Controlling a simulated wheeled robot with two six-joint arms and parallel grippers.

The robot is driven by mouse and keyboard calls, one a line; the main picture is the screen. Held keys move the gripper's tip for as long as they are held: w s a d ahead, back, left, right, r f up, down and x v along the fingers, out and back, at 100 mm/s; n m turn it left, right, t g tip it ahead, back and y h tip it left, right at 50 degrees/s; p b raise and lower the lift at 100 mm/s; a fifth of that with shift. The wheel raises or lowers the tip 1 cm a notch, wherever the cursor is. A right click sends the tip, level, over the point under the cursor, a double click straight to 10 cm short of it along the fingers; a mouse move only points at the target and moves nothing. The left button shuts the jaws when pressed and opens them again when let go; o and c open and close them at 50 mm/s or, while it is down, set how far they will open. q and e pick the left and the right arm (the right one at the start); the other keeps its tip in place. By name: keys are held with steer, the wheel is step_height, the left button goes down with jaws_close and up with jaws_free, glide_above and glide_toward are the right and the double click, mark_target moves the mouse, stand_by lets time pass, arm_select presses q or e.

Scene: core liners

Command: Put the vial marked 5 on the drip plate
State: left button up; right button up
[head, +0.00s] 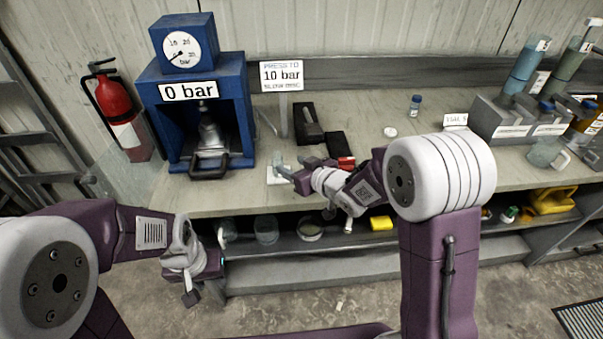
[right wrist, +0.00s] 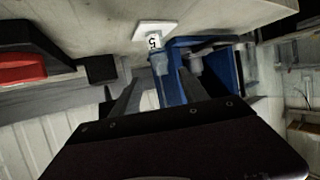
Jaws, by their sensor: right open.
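The vial marked 5 (right wrist: 154,42) stands on the small white drip plate (right wrist: 142,31), its label facing my right wrist camera. In the head view the vial (head: 277,159) looks pale blue-grey and upright on the plate (head: 274,180). My right gripper (head: 287,168) is just to the right of it. In the right wrist view the fingers (right wrist: 158,82) are spread apart and point toward the vial, with a gap between them; I see no grip on it. My left gripper (head: 204,294) hangs low at the left, in front of the bench; its finger gap is unclear.
A blue press (head: 240,95) reading 0 bar stands left of the plate. A sign (head: 282,77), a black holder (head: 307,124) and a black-and-red block (head: 341,150) are behind the right gripper. Another small vial (head: 415,105) stands farther right, near racks (head: 515,120).

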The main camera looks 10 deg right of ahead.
steer(key=s+d+f+m+g+h, duration=0.5)
steer(key=s+d+f, duration=0.3)
steer(key=s+d, duration=0.45)
steer(key=s+d+f+m+g+h, duration=0.1)
steer(key=s+g, duration=0.4)
steer(key=s, duration=0.8)
steer(key=shift+d+f+g+h, duration=0.2)
steer(key=shift+f+g+h, duration=0.1)
steer(key=shift+f, duration=0.3)
